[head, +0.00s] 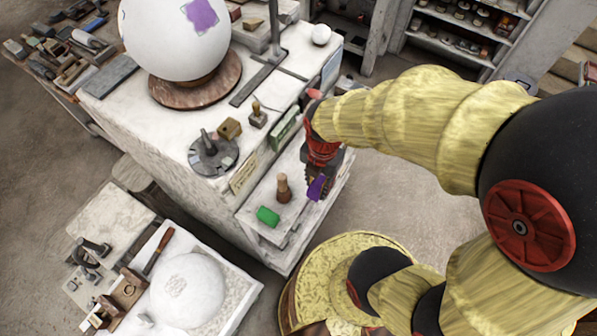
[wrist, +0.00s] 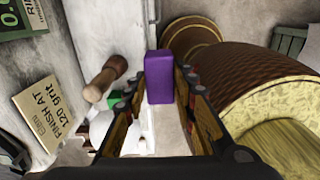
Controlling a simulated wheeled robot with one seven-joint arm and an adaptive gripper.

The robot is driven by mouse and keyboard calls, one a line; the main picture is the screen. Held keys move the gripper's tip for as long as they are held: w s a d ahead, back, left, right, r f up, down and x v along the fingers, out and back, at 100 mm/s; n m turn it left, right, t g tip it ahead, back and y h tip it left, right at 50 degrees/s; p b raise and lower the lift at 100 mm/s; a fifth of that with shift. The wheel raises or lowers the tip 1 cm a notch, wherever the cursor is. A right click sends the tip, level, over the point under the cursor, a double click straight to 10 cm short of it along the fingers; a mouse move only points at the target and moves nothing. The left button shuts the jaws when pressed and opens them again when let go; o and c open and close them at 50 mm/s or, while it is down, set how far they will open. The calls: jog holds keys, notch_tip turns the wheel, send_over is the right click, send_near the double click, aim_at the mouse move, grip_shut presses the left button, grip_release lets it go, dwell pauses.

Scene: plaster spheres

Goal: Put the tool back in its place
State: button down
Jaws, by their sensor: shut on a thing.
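My gripper (head: 317,178) is shut on a small purple block (head: 317,187). In the wrist view the purple block (wrist: 159,78) stands upright between the two fingers (wrist: 160,95). The gripper is above the right end of a low white ledge (head: 253,222) on the side of the plaster bench. On that ledge are a green block (head: 268,216) and a wooden-handled tool (head: 283,189), both left of my gripper. In the wrist view the wooden handle (wrist: 105,78) and part of the green block (wrist: 113,100) show left of the fingers. I cannot tell any gap beneath the purple block.
A large white sphere (head: 175,40) with a purple patch sits on a brown turntable (head: 195,88). A "finish at 120 grit" label (head: 243,174) and a green sign (head: 284,128) are on the bench. A smaller sphere (head: 188,290) and tools lie lower left.

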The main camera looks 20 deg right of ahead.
jog(key=w+f, duration=0.3)
jog(key=w, duration=0.1)
jog(key=w+f, duration=0.2)
jog(key=w, duration=0.2)
jog(key=w+f+b, duration=0.1)
jog(key=w+f, duration=0.2)
jog(key=shift+w+a+f, duration=0.35)
jog(key=shift+w+a, duration=0.05)
jog(key=shift+w+f, duration=0.15)
jog(key=shift+f, duration=1.55)
jog(key=shift+f+b, duration=0.2)
jog(key=shift+b, duration=0.15)
jog(key=c, duration=1.5)
grip_release()
jog(key=shift+o, duration=0.2)
jog(key=shift+r, duration=0.15)
